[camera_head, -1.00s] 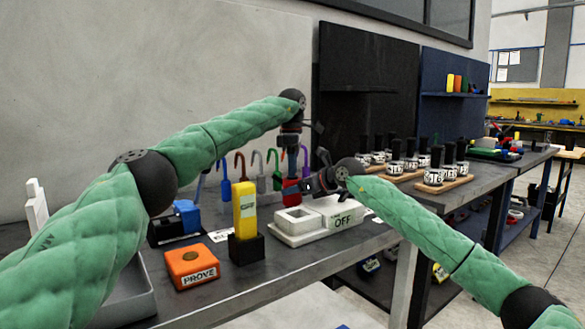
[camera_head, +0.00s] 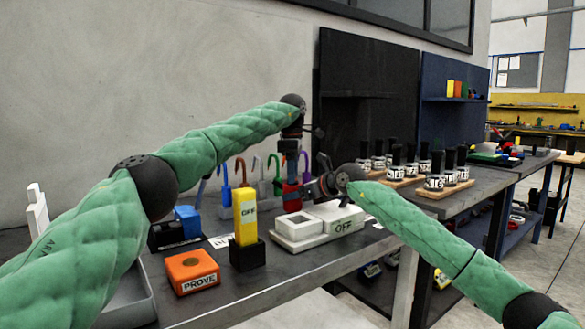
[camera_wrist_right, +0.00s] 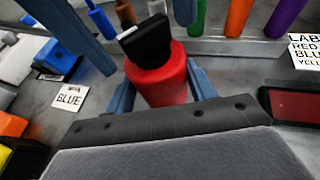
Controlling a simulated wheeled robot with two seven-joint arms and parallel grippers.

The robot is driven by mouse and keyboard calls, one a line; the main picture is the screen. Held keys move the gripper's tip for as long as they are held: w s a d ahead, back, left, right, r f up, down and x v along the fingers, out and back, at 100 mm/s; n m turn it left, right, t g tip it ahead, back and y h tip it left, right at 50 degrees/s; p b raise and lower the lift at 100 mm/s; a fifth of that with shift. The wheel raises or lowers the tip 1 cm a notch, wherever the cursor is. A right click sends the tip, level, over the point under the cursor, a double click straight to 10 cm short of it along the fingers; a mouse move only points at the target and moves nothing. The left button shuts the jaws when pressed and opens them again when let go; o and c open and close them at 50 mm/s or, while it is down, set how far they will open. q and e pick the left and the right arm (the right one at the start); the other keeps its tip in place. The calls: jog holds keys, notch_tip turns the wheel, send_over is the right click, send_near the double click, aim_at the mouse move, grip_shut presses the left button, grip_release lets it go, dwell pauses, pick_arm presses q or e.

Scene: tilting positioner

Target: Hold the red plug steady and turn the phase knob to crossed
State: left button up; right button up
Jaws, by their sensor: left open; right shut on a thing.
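The red plug (camera_head: 290,197) stands on the bench behind the white OFF box; it fills the middle of the right wrist view (camera_wrist_right: 160,82). On its top sits the black phase knob (camera_wrist_right: 148,45) with a white mark; I cannot read its setting. My right gripper (camera_head: 306,190) is shut on the red plug, with one finger on each side in the right wrist view (camera_wrist_right: 161,92). My left gripper (camera_head: 291,168) is open and points down above the plug. Its blue-grey fingers show at the top of the right wrist view, apart from the knob.
The white OFF box (camera_head: 300,240), a yellow OFF block in a black holder (camera_head: 247,254) and the orange PROVE box (camera_head: 192,270) stand in front. Coloured hooked leads (camera_head: 243,175) line the back. Black-topped pieces on wooden boards (camera_head: 445,190) stand right.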

pick_arm(q)
notch_tip(320, 180, up, 12)
dwell(0.6)
jog(key=shift+w+a, duration=0.1)
pick_arm(e)
jog(key=o, duration=1.2)
